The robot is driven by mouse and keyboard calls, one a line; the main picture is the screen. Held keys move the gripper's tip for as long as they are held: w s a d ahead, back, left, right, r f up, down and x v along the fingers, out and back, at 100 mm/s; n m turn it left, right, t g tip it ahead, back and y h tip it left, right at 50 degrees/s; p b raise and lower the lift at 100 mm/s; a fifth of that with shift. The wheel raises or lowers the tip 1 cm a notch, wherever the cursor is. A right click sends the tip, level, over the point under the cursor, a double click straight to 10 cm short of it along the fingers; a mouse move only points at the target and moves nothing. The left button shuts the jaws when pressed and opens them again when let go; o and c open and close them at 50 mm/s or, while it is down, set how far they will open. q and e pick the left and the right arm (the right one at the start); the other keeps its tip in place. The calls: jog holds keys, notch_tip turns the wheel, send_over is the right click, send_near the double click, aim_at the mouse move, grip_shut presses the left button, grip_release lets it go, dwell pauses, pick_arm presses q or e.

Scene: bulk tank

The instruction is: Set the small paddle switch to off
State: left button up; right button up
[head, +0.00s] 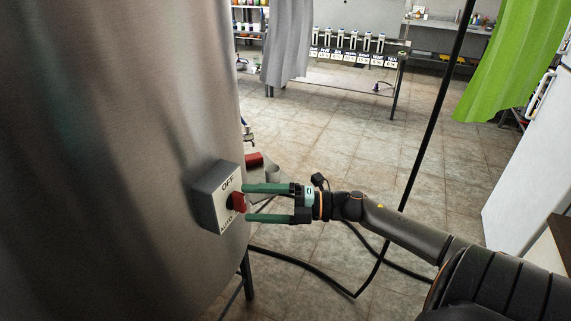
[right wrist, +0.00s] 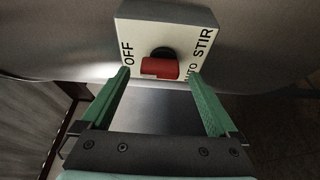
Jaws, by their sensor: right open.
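The paddle switch is a red paddle (head: 238,202) on a grey box (head: 209,203) fixed to the side of the large steel tank (head: 120,150). The box face carries the words OFF, AUTO (partly hidden) and STIR. In the right wrist view the red paddle (right wrist: 160,68) sits in the middle of the box face (right wrist: 165,25), with OFF at left and STIR at right. My right gripper (head: 246,203) is open, its green fingers on either side of the paddle. In the wrist view the fingertips (right wrist: 160,78) are apart from the paddle, gaps showing. My left gripper is not in view.
A black cable (head: 300,268) runs over the tiled floor and up past my right arm. A red object (head: 254,160) is behind the box. A bench with several dispensers (head: 350,55) stands at the back. A green curtain (head: 515,60) hangs at right. The middle floor is clear.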

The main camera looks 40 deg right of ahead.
jog(key=v, duration=1.1)
jog(key=shift+s+b, duration=0.2)
jog(key=shift+b, duration=0.25)
jog(key=shift+d, duration=0.1)
jog(key=s+a+f+m+t+h, duration=0.1)
jog(key=a+f+m+h, duration=0.3)
jog(key=f+m, duration=0.5)
jog(key=a+f+m+t+h, duration=0.1)
jog(key=a+f+m+h, duration=0.1)
jog(key=f+m+h, duration=0.55)
jog(key=s+a+f+m+g, duration=0.3)
jog(key=a+f, duration=0.3)
jog(key=a, duration=0.2)
jog(key=s+a+f+m+g+y, duration=0.1)
jog(key=s+a+f+m+g, duration=0.1)
jog(key=s+a+f+m, duration=0.3)
jog(key=a+f, duration=0.1)
jog(key=a, duration=0.3)
jog(key=shift+g, duration=0.4)
jog(key=shift+d, duration=0.1)
